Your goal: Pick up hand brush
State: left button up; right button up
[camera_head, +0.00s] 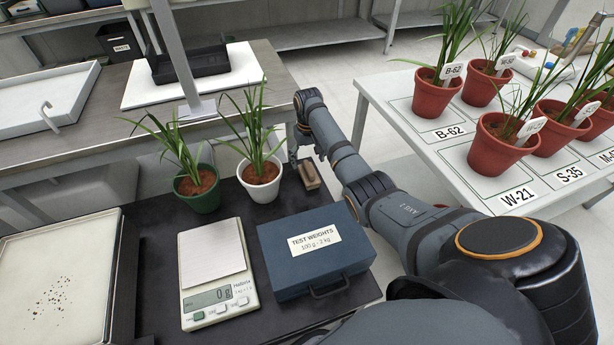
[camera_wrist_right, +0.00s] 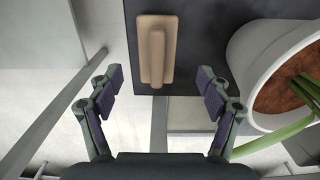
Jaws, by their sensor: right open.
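The hand brush (camera_head: 309,174), with a light brown wooden top, lies on the dark mat (camera_head: 222,222) near its right edge, beside the white pot. In the right wrist view the brush (camera_wrist_right: 157,50) lies beyond the fingertips, roughly centred between them, with its handle pointing toward the gripper. My right gripper (camera_wrist_right: 160,88) is open and empty, its two fingers apart and not touching the brush. In the head view the right gripper (camera_head: 296,152) is partly hidden behind its own arm, just behind the brush. My left gripper is not in view.
The white pot (camera_head: 259,180) with a plant stands close to the brush, and it shows beside the right finger in the wrist view (camera_wrist_right: 262,50). A green pot (camera_head: 197,190), scale (camera_head: 212,262) and blue weights box (camera_head: 312,250) share the mat. Red pots stand on a right-hand table (camera_head: 450,165).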

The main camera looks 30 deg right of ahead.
aim_at(310, 169)
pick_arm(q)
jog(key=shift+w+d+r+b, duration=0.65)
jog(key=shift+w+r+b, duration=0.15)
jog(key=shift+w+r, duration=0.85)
pick_arm(e)
jog(key=shift+s+d+f, duration=0.1)
jog(key=shift+s+f, duration=0.05)
jog(key=shift+f, duration=1.25)
jog(key=shift+s+d+f, duration=0.1)
jog(key=shift+s+f, duration=0.05)
jog(key=shift+f, duration=1.2)
jog(key=shift+r, duration=0.1)
jog(key=c, duration=1.3)
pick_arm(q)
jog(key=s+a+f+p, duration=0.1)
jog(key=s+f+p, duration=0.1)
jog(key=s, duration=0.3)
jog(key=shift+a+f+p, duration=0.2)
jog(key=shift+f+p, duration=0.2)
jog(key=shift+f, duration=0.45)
pick_arm(e)
notch_tip(310, 169, up, 10)
jog(key=o, duration=0.6)
jog(key=shift+c, duration=0.2)
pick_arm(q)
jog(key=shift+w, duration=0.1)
pick_arm(e)
jog(key=c, duration=0.4)
jog(key=shift+o, duration=0.2)
